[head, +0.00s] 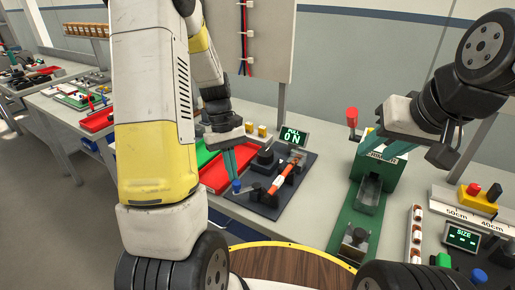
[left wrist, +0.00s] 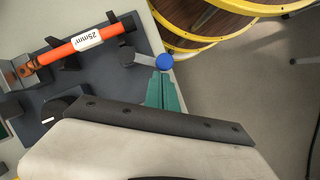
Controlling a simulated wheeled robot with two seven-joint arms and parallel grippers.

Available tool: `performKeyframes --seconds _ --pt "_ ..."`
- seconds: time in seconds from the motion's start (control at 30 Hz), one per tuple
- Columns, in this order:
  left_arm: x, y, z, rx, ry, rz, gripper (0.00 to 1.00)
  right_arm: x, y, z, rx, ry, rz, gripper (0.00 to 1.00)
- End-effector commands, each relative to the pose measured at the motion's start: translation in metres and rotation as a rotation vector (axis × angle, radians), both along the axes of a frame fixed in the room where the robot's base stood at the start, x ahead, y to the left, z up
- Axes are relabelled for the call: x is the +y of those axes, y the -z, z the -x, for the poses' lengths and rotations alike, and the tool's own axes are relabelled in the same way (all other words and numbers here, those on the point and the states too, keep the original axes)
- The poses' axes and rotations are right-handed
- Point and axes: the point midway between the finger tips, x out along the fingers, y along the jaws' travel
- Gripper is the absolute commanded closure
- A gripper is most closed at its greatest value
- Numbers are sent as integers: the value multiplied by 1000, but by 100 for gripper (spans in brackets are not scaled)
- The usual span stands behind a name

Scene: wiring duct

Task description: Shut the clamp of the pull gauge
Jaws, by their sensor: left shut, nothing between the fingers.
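The pull gauge is a dark base plate (head: 262,207) with a display (head: 294,137) reading "PULL 0 N". An orange cable (head: 284,178) with a white "25mm²" label lies across it; it also shows in the left wrist view (left wrist: 58,52). The clamp lever (left wrist: 143,58) sticks out towards the plate's edge and ends in a blue knob (head: 236,186), also clear in the left wrist view (left wrist: 164,62). My left gripper (head: 232,174) is shut and empty, its teal fingertips right by the knob; contact is unclear. My right gripper (head: 382,151) is by the green machine, its finger gap unclear.
A red tray (head: 215,174) lies left of the gauge. The green machine (head: 372,190) with a red-knobbed lever (head: 352,117) stands to the right. A round wooden top with a yellow rim (head: 290,262) is in front of the bench.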

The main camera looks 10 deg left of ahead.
Motion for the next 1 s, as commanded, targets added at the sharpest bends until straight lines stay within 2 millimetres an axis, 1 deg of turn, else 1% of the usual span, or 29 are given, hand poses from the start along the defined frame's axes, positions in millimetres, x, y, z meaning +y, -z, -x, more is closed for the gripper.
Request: performKeyframes --seconds 0.13,0.33,0.87,1.0 --pt "0 0 4 0 -61 0 100 0 0 0 0 0 0 64" --pt "-1 0 8 1 -102 0 100 0 0 0 0 0 0 64" --pt "-2 0 9 4 -109 1 100 0 0 0 0 0 0 64" --pt "1 0 6 3 -110 1 100 0 0 0 0 0 0 64"
